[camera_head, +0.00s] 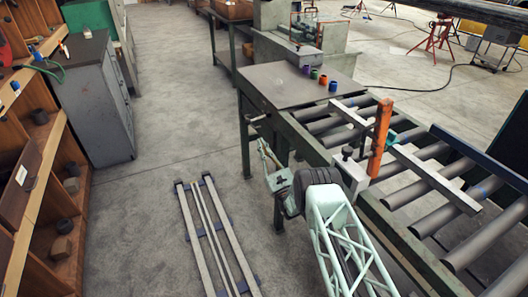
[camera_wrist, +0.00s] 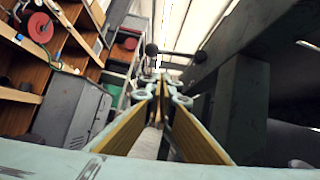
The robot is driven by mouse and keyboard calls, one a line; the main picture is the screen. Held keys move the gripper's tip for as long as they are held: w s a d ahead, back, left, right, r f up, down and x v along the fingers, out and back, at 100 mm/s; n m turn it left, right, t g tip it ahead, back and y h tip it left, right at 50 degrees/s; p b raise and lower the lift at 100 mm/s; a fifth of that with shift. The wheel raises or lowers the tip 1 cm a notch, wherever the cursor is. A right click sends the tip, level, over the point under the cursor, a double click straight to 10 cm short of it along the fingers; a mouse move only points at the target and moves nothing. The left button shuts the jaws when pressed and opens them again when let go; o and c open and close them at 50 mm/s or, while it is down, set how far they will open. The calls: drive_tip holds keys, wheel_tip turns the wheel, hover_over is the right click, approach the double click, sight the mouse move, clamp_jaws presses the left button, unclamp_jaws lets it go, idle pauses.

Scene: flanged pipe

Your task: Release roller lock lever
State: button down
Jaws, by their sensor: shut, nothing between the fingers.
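A lever with dark ball ends (camera_head: 258,117) sticks out from the left side of the roller table, below its top plate; I take it to be the roller lock lever. In the wrist view its thin bar (camera_wrist: 176,53) runs across just beyond my fingertips, with a black ball at each end. My gripper (camera_head: 262,143) is shut and empty, close to the lever and on the near side of it. In the wrist view the yellow-padded fingers (camera_wrist: 160,76) meet at the tips. I cannot tell whether the tips touch the bar.
The roller table (camera_head: 290,85) carries several rollers, small coloured cups (camera_head: 323,79) and an upright orange bar (camera_head: 381,138). A grey cabinet (camera_head: 95,105) and wooden shelves (camera_head: 40,170) stand at the left. The floor between is clear apart from my rails.

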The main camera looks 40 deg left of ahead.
drive_tip(key=w+a+r+b, duration=0.1)
drive_tip(key=a+r, duration=0.3)
drive_tip(key=r, duration=0.2)
drive_tip(key=shift+w+a+r+b, duration=0.15)
drive_tip(key=shift+a+b, duration=0.1)
drive_tip(key=shift+b, duration=0.05)
idle(0.5)
